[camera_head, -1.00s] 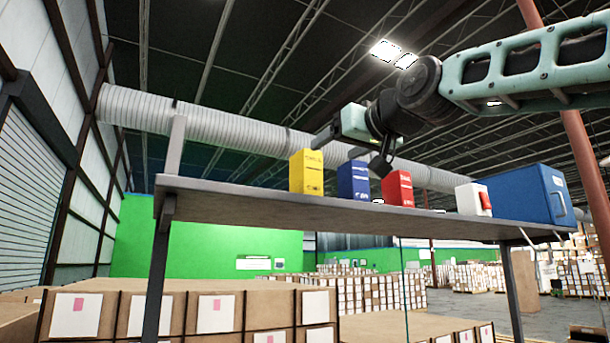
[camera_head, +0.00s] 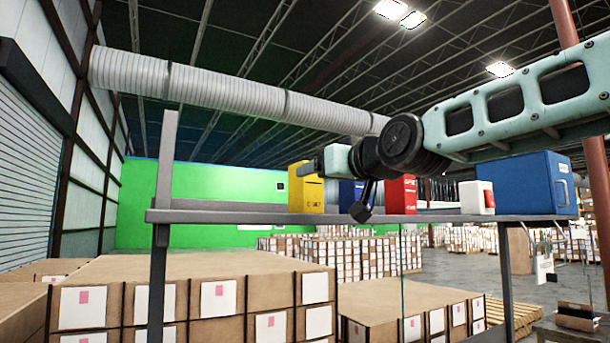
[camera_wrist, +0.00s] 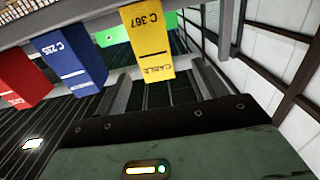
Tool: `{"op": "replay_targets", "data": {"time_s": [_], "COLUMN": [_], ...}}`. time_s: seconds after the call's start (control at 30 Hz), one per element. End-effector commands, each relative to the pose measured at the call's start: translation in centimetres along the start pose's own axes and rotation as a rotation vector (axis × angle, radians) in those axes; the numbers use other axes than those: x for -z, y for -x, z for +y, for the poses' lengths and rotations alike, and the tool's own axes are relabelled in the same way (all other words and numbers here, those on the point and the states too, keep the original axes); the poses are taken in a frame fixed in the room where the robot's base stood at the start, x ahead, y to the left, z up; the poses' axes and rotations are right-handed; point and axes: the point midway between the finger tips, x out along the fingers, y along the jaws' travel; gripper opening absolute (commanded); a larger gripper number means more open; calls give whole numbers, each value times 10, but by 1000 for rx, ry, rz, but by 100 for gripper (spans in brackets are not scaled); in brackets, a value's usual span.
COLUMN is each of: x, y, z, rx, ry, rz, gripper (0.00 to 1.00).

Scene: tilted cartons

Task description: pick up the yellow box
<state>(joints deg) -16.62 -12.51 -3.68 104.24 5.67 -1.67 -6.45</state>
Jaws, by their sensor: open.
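The yellow box (camera_head: 307,190) stands upright on the shelf (camera_head: 230,216), leftmost in the row. In the wrist view the yellow box (camera_wrist: 148,45) appears upside down at upper centre, with black print on its face. My gripper (camera_head: 318,165) is in front of the row at the height of the boxes and partly covers the blue box. In the wrist view its two grey fingers (camera_wrist: 160,84) are spread apart and point toward the yellow box. Nothing is between them, and the box's near face looks beyond or just at the tips; I cannot tell exactly.
A blue box (camera_head: 347,193) and a red box (camera_head: 401,194) stand right of the yellow one. Farther right are a white and red item (camera_head: 476,197) and a large blue case (camera_head: 527,184). A shelf post (camera_head: 168,165) rises at the left end. Stacked cartons (camera_head: 190,290) fill the area below.

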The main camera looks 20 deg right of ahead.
Motion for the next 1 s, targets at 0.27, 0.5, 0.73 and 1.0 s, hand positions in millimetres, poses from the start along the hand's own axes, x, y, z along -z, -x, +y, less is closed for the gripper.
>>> {"op": "replay_targets", "data": {"time_s": [0.27, 0.5, 0.73, 1.0], "x": [1, 5, 10, 6], "y": [-38, -52, -76, -93], "z": [0, 1, 7, 7], "rx": [1, 3, 1, 0], "ry": [1, 1, 2, 1], "rz": [0, -1, -3, 2], "gripper": [71, 71, 71, 71]}}
